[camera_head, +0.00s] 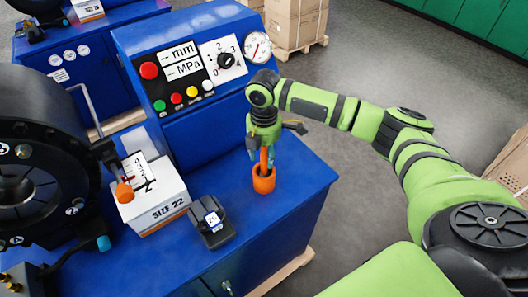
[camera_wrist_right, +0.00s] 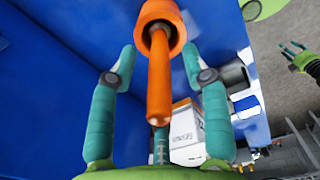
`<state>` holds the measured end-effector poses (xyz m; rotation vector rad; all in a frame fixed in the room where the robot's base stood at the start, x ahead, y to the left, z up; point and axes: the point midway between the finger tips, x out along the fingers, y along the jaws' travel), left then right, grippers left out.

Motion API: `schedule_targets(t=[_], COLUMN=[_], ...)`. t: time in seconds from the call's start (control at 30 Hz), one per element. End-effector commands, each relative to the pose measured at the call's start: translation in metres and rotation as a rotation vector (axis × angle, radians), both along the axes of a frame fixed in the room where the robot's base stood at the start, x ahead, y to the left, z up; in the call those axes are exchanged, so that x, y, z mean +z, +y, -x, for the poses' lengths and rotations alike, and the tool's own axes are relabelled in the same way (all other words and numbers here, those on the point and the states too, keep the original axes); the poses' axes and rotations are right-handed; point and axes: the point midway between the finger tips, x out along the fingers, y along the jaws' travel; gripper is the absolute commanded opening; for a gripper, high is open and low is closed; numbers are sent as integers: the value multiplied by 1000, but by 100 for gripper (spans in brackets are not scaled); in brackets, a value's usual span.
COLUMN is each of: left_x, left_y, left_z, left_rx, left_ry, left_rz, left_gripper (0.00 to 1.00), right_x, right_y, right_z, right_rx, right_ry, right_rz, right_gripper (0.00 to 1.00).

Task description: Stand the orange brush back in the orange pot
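The orange pot (camera_head: 264,184) stands upright on the blue bench top, near its right part; in the right wrist view its round mouth (camera_wrist_right: 172,17) shows at the top. The orange brush (camera_wrist_right: 159,85) has its lower end inside the pot and its handle points up towards the wrist camera; in the head view a bit of it (camera_head: 264,158) shows above the pot. My right gripper (camera_head: 262,152) is just above the pot. In the right wrist view its fingers (camera_wrist_right: 159,54) are spread on both sides of the brush, with gaps. My left gripper (camera_wrist_right: 291,48) appears far right there, fingers apart.
A white SIZE 22 box (camera_head: 158,204) and a small black device with a label (camera_head: 211,222) stand on the bench left of the pot. The control panel (camera_head: 185,72) rises behind. The black crimper head (camera_head: 45,165) is at the left. Bench top right of the pot is clear.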

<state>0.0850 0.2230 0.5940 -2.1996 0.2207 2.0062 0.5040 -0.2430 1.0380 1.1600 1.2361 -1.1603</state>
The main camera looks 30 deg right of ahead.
Motion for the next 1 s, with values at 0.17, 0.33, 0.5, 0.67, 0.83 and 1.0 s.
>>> schedule_targets(t=[0.17, 0.33, 0.5, 0.67, 0.83, 1.0], left_x=[0, 0, 0, 0, 0, 0], left_y=[1, 1, 0, 0, 0, 0], left_z=[1, 1, 0, 0, 0, 0], left_rx=[1, 0, 0, 0, 0, 0], left_ry=[2, 1, 0, 0, 0, 0], left_rz=[-1, -1, 0, 0, 0, 0], left_gripper=[51, 51, 51, 51, 51, 51], right_x=[4, 28, 65, 96, 115, 120], right_y=[0, 0, 0, 0, 0, 0], right_z=[0, -1, -1, 0, 0, 0], right_rx=[-1, 0, 1, 1, 0, 0], right_ry=[-1, -4, -5, -4, -1, 0], right_rz=[0, -1, 0, 0, 0, 0], right_gripper=[47, 47, 47, 47, 47, 47])
